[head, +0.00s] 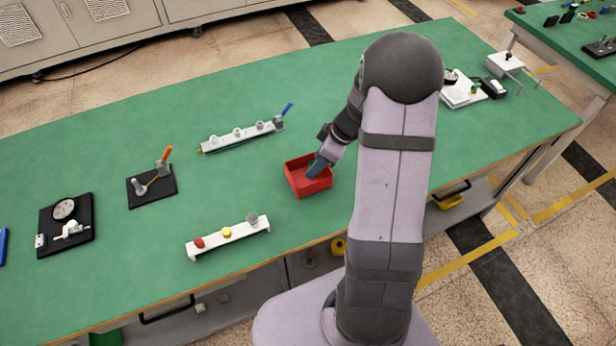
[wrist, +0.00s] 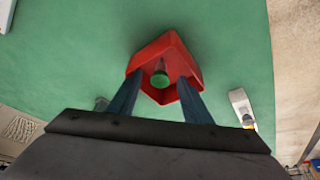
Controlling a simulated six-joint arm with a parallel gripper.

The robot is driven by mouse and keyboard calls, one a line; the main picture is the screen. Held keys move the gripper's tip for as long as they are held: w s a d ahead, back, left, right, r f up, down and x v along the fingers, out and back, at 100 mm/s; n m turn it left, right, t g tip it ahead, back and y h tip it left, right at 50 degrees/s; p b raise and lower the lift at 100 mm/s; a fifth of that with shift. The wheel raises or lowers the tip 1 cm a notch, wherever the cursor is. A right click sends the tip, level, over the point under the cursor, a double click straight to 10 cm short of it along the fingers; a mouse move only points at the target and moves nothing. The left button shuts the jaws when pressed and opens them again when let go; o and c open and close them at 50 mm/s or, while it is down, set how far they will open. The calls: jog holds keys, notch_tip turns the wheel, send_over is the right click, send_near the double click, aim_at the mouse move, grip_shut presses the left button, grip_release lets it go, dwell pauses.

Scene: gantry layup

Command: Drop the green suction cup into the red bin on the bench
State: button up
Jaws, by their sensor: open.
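The red bin (head: 296,187) is a small open square box on the green bench; in the wrist view the red bin (wrist: 150,55) lies just ahead of my fingers. The green suction cup (wrist: 160,79) shows inside the bin's outline in the wrist view, with gaps to both fingers. I cannot tell whether it rests on the bin floor. In the head view it is not visible. My gripper (head: 316,170) points down at the bin's right side, its tips over or within the opening. In the wrist view my gripper (wrist: 159,80) has its fingers spread apart.
A white rack (head: 230,236) with red, yellow and grey cups stands in front of the bin. Another white rack (head: 240,137) lies behind it. A black plate with an orange-handled part (head: 152,187) and a dial fixture (head: 65,222) are at left. Bench between them is clear.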

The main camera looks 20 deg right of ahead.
jog(key=b+v, duration=0.1)
jog(key=v, duration=0.4)
dwell(0.6)
jog(key=s+f+m, duration=0.1)
jog(key=s+m, duration=0.1)
jog(key=m, duration=0.2)
jog(key=s+f+m+g, duration=0.1)
jog(key=s+m, duration=0.1)
jog(key=m, duration=0.2)
jog(key=s+f+m+g, duration=0.1)
jog(key=s+m, duration=0.1)
jog(key=m, duration=0.2)
jog(key=shift+s+a+f, duration=0.15)
jog(key=shift+s, duration=0.1)
jog(key=s+m, duration=0.1)
jog(key=s, duration=0.1)
jog(key=s+a+m+g, duration=0.1)
jog(key=s, duration=0.2)
jog(key=s+m+g+h, duration=0.1)
jog(key=s, duration=0.1)
jog(key=shift+s+a+f, duration=0.2)
jog(key=shift+a+f, duration=0.2)
jog(key=s+a+r+n+g+h, duration=0.1)
jog(key=s+a+r+n+h, duration=0.15)
jog(key=s+a, duration=0.3)
jog(key=w+a+r+n+t, duration=0.1)
jog(key=a+r+n, duration=0.2)
jog(key=a, duration=0.2)
jog(key=shift+w+t, duration=0.35)
jog(key=shift+t, duration=0.05)
